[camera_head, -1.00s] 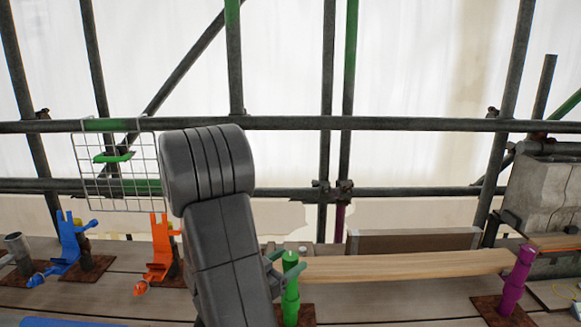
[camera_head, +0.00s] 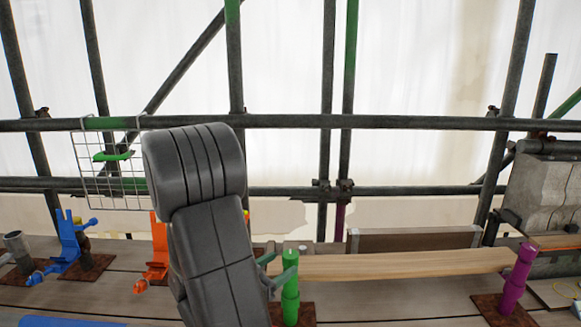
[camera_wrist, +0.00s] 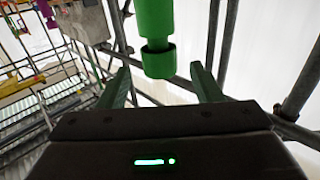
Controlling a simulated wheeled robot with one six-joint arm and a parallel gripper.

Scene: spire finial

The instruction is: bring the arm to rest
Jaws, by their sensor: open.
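My gripper (camera_head: 283,264) is open at the left side of the green post (camera_head: 290,290), near its upper part. Its two green fingers stand apart in the wrist view (camera_wrist: 160,70). The green post (camera_wrist: 154,20) also shows there, with its stepped end in line with the gap between the fingers. I cannot tell whether that end lies between the fingers or just beyond them. Nothing is gripped. My dark grey arm rises in the middle of the head view and hides part of the deck.
A pale timber plank (camera_head: 400,264) spans from near the green post to a purple post (camera_head: 516,280). An orange clamp (camera_head: 157,255), partly hidden by my arm, and a blue clamp (camera_head: 70,245) stand at left. A wire basket (camera_head: 110,170) hangs from the scaffold rail (camera_head: 420,123).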

